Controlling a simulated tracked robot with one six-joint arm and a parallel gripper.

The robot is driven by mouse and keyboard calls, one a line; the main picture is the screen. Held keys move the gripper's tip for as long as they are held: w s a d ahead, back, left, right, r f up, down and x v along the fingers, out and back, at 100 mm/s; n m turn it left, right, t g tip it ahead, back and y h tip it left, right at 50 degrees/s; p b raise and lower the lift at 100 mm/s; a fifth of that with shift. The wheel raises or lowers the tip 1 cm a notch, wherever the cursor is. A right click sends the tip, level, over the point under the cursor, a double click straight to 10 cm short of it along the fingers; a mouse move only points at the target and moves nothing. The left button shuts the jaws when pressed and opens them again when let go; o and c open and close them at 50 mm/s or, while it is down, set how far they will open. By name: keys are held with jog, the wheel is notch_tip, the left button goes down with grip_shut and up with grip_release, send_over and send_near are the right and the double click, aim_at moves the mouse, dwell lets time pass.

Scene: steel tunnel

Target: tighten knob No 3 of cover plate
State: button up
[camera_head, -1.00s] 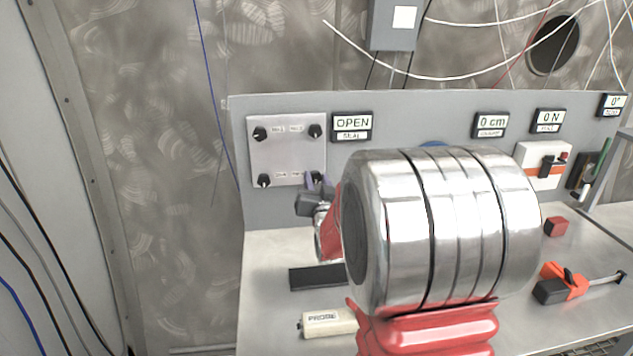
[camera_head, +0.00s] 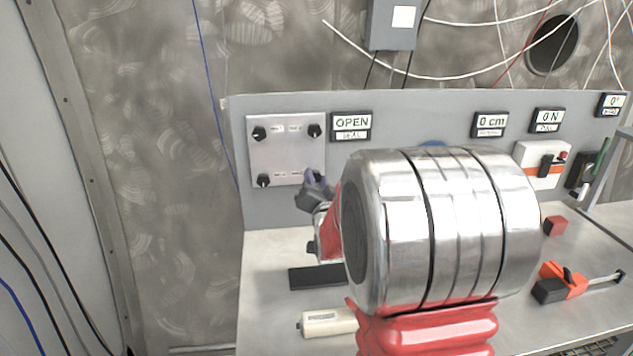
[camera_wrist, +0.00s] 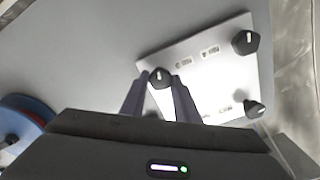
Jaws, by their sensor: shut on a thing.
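The cover plate (camera_head: 287,150) is a pale square panel on the grey back board, with a black knob near each corner. The upper left (camera_head: 259,133), upper right (camera_head: 315,131) and lower left knobs (camera_head: 263,181) show clear of my gripper. My gripper (camera_head: 318,181) is at the lower right corner and hides the knob there. In the wrist view my gripper's purple fingers (camera_wrist: 160,88) are shut on this black knob (camera_wrist: 160,77), which has a white pointer mark. The small labels on the plate are too blurred to read surely.
A display reading OPEN (camera_head: 351,125) is right of the plate. My silver and red arm hides much of the bench. A dark block (camera_head: 318,277) and a pale probe (camera_head: 328,322) lie below the plate. An orange and black tool (camera_head: 562,284) lies at right.

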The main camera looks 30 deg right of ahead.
jog(key=m, duration=0.7)
jog(key=shift+s+d+f, duration=0.1)
jog(key=shift+d+f, duration=0.05)
jog(key=shift+f, duration=0.05)
jog(key=m, duration=0.4)
jog(key=shift+f, duration=0.1)
jog(key=shift+f+m, duration=0.1)
jog(key=shift+m, duration=1.4)
jog(key=o, duration=0.8)
jog(key=shift+c, duration=0.2)
jog(key=shift+o, duration=1.4)
jog(key=shift+s, duration=0.1)
